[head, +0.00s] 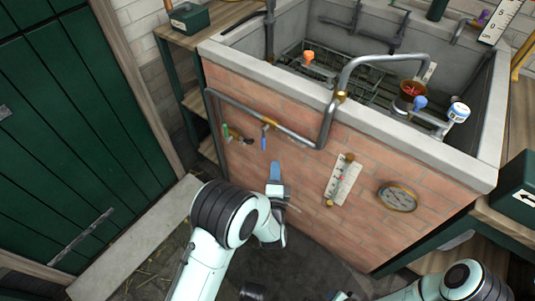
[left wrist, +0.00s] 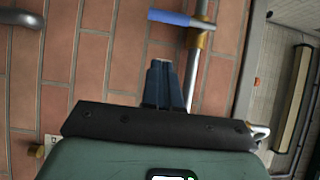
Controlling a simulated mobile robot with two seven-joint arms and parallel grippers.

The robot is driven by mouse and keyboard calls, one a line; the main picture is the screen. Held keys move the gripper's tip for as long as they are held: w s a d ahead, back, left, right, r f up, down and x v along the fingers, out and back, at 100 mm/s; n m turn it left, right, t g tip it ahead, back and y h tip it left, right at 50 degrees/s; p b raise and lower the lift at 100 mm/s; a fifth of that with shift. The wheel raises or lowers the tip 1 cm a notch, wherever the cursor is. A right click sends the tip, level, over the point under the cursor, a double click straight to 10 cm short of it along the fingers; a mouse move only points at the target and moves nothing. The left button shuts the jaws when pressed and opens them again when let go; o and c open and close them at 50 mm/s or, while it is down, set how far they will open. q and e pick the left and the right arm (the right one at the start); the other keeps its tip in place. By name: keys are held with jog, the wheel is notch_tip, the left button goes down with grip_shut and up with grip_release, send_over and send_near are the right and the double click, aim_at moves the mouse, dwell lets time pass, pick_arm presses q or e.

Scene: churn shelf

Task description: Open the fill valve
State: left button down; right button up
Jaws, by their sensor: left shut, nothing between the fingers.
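A valve with a blue lever handle (head: 264,138) sits on the grey pipe along the brick front of the trough. The lever hangs down, across the pipe's line. In the left wrist view the blue lever (left wrist: 180,18) sticks out sideways from a brass body on the pipe. No label shows which valve is the fill valve. My left gripper (head: 276,170) is below the lever, near the brick wall. Its fingers (left wrist: 162,82) are shut and empty, with a gap to the lever. My right arm enters at the lower right; its gripper is out of view.
A green-handled tap (head: 226,132) is left of the blue lever. A level plate (head: 341,179) and a round gauge (head: 397,196) are mounted to the right. The bent pipe (head: 330,115) rises over the trough rim (head: 400,135). A green door (head: 75,130) stands at left.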

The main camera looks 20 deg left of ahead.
pick_arm(q)
jog(key=w+a+b, duration=0.1)
jog(key=w+a, duration=0.3)
jog(key=w, duration=0.1)
jog(key=shift+w+a+b, duration=0.2)
jog(key=shift+w+b, duration=0.15)
jog(key=shift+w, duration=0.05)
pick_arm(e)
jog(key=shift+g, duration=0.6)
jog(key=shift+s+d+f, duration=0.2)
jog(key=shift+s+f, duration=0.65)
jog(key=shift+f, duration=0.05)
jog(key=shift+s+d+f, duration=0.15)
jog(key=shift+s+f, duration=0.7)
jog(key=shift+f, duration=0.05)
